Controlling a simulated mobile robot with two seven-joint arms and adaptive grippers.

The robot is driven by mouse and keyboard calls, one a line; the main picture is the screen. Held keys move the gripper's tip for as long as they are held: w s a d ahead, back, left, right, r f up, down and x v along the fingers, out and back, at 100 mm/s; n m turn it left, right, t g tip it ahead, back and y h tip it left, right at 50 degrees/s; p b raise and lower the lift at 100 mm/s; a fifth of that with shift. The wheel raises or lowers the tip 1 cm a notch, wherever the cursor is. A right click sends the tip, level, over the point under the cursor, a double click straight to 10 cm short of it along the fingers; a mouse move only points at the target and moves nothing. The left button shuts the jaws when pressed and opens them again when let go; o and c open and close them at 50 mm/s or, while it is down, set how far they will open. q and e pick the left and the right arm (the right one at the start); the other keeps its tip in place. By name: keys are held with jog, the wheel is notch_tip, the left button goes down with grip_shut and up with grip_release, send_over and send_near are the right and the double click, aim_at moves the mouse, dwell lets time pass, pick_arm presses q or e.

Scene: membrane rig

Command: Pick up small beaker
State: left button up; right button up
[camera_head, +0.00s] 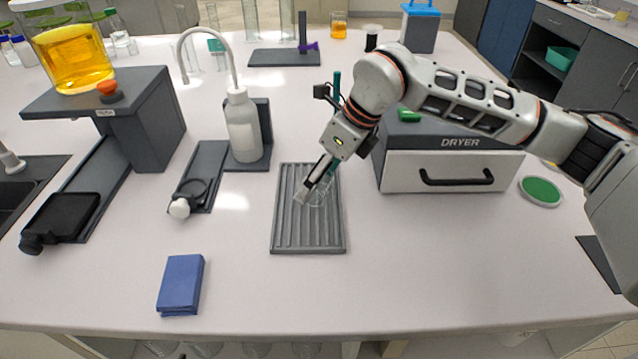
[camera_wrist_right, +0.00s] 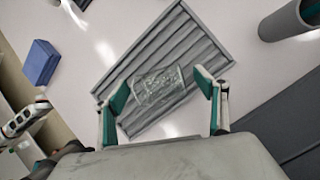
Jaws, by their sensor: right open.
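A small clear glass beaker (camera_head: 319,193) is on the grey ridged drying tray (camera_head: 308,242) in the middle of the bench. In the right wrist view the beaker (camera_wrist_right: 158,86) lies between my two green-padded fingertips, seen from above, with the ridged tray (camera_wrist_right: 185,32) under it. My right gripper (camera_head: 312,188) points down at the beaker and is open. A gap shows on each side of the glass, so it is not gripped. The fingers partly cover the beaker in the head view. My left gripper is not in view.
A dryer box (camera_head: 447,172) stands right of the tray. A white wash bottle (camera_head: 242,125) stands behind it on the left. A blue block (camera_head: 181,285) lies at front left. A large beaker of orange liquid (camera_head: 72,58) sits on a stand. The front bench is mostly clear.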

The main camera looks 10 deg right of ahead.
jog(key=c, duration=1.4)
jog(key=shift+r, duration=0.15)
notch_tip(320, 180, up, 20)
jog(key=shift+f, duration=0.1)
jog(key=shift+f, duration=0.1)
